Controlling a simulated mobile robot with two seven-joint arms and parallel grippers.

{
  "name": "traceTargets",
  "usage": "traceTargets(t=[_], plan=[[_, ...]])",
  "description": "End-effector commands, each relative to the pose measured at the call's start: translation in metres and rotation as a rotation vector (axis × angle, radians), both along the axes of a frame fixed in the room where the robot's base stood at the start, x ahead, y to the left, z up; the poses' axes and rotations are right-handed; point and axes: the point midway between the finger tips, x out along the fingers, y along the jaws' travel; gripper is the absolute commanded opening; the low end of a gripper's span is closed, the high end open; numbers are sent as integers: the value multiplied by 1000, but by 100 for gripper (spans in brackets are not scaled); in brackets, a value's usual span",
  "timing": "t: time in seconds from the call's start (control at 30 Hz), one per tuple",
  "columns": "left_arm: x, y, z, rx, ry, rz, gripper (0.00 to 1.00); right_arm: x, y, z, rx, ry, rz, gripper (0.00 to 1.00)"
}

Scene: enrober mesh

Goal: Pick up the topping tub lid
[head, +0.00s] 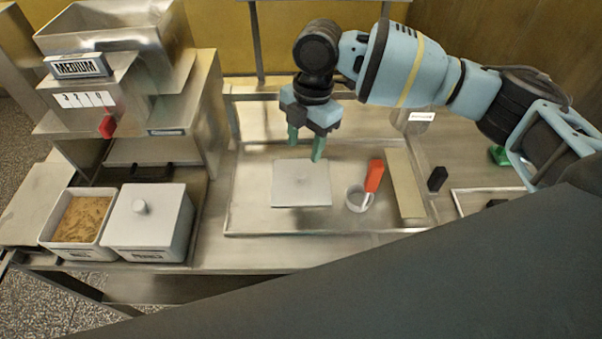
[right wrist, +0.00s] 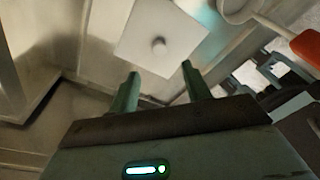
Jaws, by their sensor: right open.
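A square, pale grey lid (head: 301,190) with a small round knob lies flat in the shallow metal tray. It also shows in the right wrist view (right wrist: 135,42), where its knob is ahead of the fingers. My right gripper (head: 305,152) is open and empty, above the tray just behind the lid and apart from it. Its two green fingers (right wrist: 160,85) show in the right wrist view with nothing between them. Left of the tray, an open white tub (head: 48,222) holds brown topping, and a white tub with its knobbed lid on (head: 155,222) stands beside it. My left gripper is not in view.
A scoop with a red handle (head: 374,176) and a beige strip (head: 405,183) lie right of the lid. A small black block (head: 437,179) is farther right. A metal machine with a hopper (head: 115,30) stands at the left. The tray's raised rim (head: 290,233) surrounds the lid.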

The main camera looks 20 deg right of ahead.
Motion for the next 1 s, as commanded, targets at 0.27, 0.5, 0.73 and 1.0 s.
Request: traceTargets(t=[0.27,0.5,0.73,1.0], plan=[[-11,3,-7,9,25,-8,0,-2,3,-24,1,2,1,48],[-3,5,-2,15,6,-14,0,-2,4,-32,0,1,1,48],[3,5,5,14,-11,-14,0,-4,6,-64,1,0,2,48],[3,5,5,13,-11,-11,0,-5,8,-78,2,0,0,48]])
